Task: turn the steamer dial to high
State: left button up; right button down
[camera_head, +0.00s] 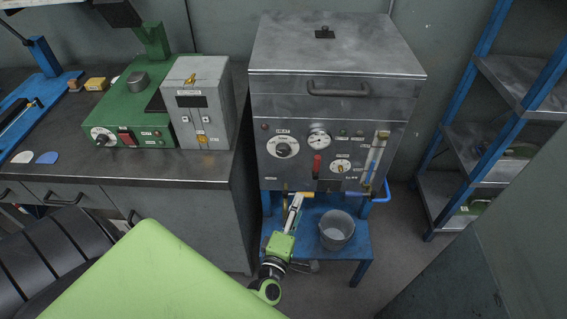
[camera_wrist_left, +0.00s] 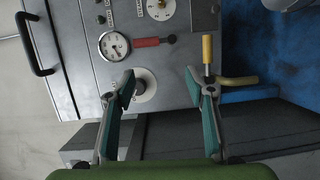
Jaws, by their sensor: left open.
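The steamer is a grey metal cabinet (camera_head: 335,90) with a control panel on its front. A large round dial (camera_head: 283,149) with a white scale sits at the panel's left. A smaller dial (camera_head: 341,166) sits lower right; the labels are too small to read. My left gripper (camera_head: 292,203) is open and empty, just below the panel and below the large dial. In the left wrist view, the large dial (camera_wrist_left: 147,90) shows beyond the left finger, which hides part of it. The fingers (camera_wrist_left: 160,82) are spread and apart from the knob. My right gripper is out of view.
A gauge (camera_wrist_left: 113,45) and red lever (camera_wrist_left: 148,42) sit beside the large dial. A yellow-handled valve (camera_wrist_left: 207,50) stands close to the right finger in the wrist view. A bucket (camera_head: 337,230) rests on the blue stand below. A workbench (camera_head: 190,170) borders the left side.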

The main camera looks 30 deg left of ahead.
aim_at(283, 153)
pick_arm(q)
jog(key=a+r+n+g+y+b, duration=0.1)
jog(key=a+r+n+y+b, duration=0.1)
jog(key=a+r+n+y, duration=0.6)
jog(key=w+a+n+h+b, duration=0.1)
jog(key=w, duration=0.2)
jog(key=w+a+f, duration=0.1)
jog(key=w, duration=0.3)
jog(key=w+a+n+h+b, duration=0.1)
jog(key=w+a, duration=0.1)
jog(key=w, duration=0.2)
jog(key=shift+f+n+g+h+b, duration=0.3)
jog(key=shift+f+b, duration=0.05)
jog(key=shift+f, duration=0.05)
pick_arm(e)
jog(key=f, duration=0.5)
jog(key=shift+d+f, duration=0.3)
pick_arm(q)
jog(key=c, duration=1.1)
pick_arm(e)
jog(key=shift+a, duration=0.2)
